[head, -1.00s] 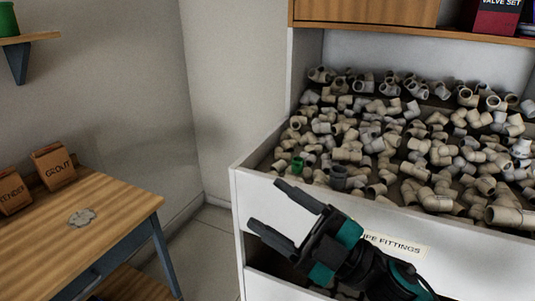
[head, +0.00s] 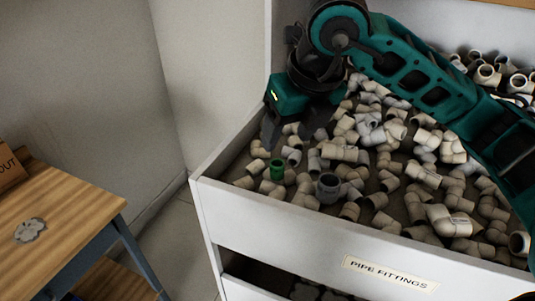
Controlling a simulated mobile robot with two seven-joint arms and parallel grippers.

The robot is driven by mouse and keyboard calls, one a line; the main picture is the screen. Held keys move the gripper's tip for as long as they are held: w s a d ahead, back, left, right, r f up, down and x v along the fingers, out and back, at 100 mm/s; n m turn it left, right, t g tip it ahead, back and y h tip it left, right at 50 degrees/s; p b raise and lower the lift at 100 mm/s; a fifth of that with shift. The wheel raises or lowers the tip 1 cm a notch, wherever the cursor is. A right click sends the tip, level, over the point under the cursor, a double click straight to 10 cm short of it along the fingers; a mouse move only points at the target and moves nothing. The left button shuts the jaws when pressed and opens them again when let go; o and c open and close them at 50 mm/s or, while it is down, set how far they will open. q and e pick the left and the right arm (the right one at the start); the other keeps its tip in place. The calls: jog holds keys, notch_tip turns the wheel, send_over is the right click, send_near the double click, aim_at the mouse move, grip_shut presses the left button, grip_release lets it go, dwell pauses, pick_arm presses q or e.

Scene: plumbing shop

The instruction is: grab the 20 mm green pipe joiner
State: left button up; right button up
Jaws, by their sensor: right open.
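The green pipe joiner (head: 277,169) stands near the front left corner of the drawer of pipe fittings, among pale fittings. My right gripper (head: 285,140) reaches down into the drawer from above, just behind the green joiner. Its fingers are open and point downward, with pale fittings around the tips. The green joiner looks apart from the fingers, in front of them. My left gripper is not in view.
A dark grey fitting (head: 328,187) stands to the right of the green joiner. The white drawer front (head: 290,225) and its left wall edge the bin. Pale elbows and tees fill the drawer. A wooden table (head: 60,215) stands at the left.

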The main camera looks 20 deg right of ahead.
send_over(277, 163)
jog(key=s, duration=0.3)
jog(key=shift+h, duration=0.3)
jog(key=f, duration=0.6)
jog(key=shift+s+a+f, duration=0.1)
jog(key=shift+s+a, duration=0.05)
jog(key=shift+a, duration=0.1)
jog(key=shift+x, duration=2.75)
jog(key=c, duration=1.1)
